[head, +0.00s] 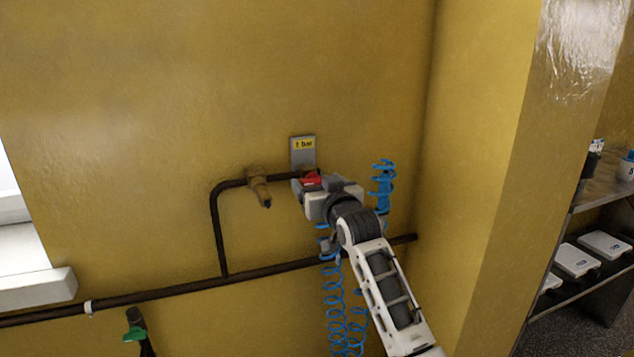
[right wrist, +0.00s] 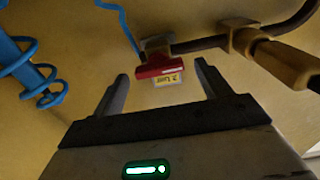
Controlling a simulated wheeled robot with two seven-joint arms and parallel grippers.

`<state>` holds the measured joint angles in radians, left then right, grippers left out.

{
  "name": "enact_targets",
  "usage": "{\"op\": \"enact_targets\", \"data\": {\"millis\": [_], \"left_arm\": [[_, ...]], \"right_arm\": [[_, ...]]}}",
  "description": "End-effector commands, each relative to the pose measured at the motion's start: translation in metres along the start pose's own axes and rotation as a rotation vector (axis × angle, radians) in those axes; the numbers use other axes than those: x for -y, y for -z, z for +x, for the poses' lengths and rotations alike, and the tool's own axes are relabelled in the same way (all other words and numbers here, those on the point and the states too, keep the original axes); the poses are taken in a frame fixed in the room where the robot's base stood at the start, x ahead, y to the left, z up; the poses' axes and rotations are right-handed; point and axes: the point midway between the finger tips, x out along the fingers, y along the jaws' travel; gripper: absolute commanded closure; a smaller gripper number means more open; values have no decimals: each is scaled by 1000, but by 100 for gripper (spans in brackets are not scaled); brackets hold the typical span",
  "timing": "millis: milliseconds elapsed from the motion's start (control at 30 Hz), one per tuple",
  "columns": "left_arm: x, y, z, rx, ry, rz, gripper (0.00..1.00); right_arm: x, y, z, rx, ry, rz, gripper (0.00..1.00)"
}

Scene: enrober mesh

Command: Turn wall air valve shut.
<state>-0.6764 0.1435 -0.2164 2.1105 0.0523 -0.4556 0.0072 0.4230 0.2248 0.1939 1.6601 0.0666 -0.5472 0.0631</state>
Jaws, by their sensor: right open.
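The wall air valve has a red handle (head: 311,179) on a dark pipe, below a grey plate with a yellow label (head: 304,144). My left gripper is not in view.
A brass fitting (head: 258,187) sits on the pipe left of the valve. Blue coiled hose (head: 334,295) hangs below my right gripper, and more coil (head: 383,185) is right of it. A green-handled valve (head: 134,333) is low left. A shelf (head: 590,195) stands far right.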

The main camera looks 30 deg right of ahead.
Motion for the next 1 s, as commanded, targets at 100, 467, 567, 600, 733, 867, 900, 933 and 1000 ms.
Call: {"op": "enact_targets", "data": {"millis": [100, 467, 567, 600, 733, 867, 900, 933, 1000], "left_arm": [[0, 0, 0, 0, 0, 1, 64], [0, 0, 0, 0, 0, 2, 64], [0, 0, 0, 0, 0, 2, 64], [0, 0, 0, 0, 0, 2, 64], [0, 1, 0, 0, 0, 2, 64], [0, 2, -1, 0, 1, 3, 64], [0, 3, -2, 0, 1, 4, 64], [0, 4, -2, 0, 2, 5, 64], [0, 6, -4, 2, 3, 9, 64]], "right_arm": [[0, 0, 7, 0, 0, 0, 24], [0, 0, 8, 0, 0, -1, 40], [0, 0, 8, 0, 0, -1, 68], [0, 0, 8, 0, 0, 0, 68], [0, 0, 8, 0, 0, -3, 68], [0, 0, 8, 1, 0, -21, 68], [0, 1, 8, 1, 0, -32, 68], [0, 1, 8, 1, 0, -42, 68], [0, 1, 8, 2, 0, -71, 68]]}}
